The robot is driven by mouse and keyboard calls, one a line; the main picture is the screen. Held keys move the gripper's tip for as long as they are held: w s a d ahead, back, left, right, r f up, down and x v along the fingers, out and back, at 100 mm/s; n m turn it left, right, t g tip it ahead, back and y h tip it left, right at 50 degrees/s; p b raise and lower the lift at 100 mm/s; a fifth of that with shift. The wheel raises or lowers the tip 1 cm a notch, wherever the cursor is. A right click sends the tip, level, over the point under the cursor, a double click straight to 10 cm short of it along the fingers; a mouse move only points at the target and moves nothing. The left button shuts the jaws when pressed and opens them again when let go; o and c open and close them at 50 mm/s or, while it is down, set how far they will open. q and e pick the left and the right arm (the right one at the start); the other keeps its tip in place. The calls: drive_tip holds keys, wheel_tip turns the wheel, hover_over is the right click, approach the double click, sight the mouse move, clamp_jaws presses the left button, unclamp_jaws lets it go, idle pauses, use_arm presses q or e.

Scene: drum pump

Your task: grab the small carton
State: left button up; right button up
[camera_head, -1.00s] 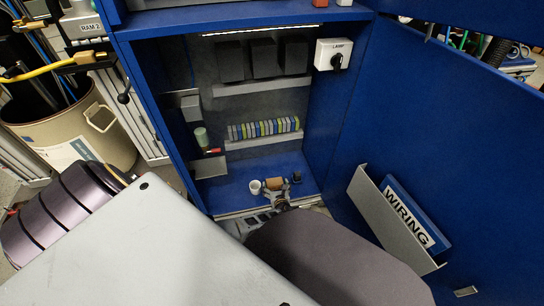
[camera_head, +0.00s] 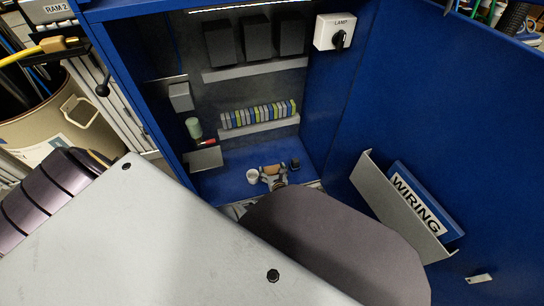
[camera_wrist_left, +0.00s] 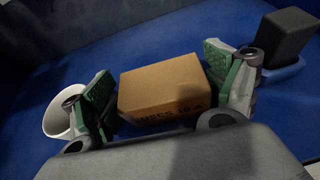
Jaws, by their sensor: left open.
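The small brown carton (camera_head: 271,169) lies on the blue floor of the cabinet. In the left wrist view the carton (camera_wrist_left: 160,88) shows dark lettering on its near side, partly shaded. My left gripper (camera_head: 272,180) is open at the carton. In the wrist view one green-padded finger of the left gripper (camera_wrist_left: 163,90) stands on each side of the carton. The left pad is close beside it; I cannot tell whether the right pad touches it. My left arm hides the cabinet's front edge. My right gripper is not in view.
A white cup (camera_head: 252,176) stands left of the carton, right behind the left finger in the wrist view (camera_wrist_left: 62,112). A black block (camera_head: 295,163) stands on the right. The cabinet door (camera_head: 450,110) with a wiring folder is open at right. A shelf of terminals (camera_head: 258,115) is above.

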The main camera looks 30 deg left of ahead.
sight(272, 169)
use_arm(q)
drive_tip(key=shift+c, duration=0.2)
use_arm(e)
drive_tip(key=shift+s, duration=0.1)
use_arm(q)
drive_tip(key=c, duration=0.8)
drive_tip(key=shift+r, duration=0.1)
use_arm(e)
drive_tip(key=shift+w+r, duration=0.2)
use_arm(q)
drive_tip(key=shift+r+p, duration=0.3)
wheel_tip(272, 169, up, 7)
drive_tip(key=p, duration=0.5)
drive_tip(key=shift+r, duration=0.1)
drive_tip(key=shift+r+p, duration=0.55)
drive_tip(key=shift+r, duration=0.45)
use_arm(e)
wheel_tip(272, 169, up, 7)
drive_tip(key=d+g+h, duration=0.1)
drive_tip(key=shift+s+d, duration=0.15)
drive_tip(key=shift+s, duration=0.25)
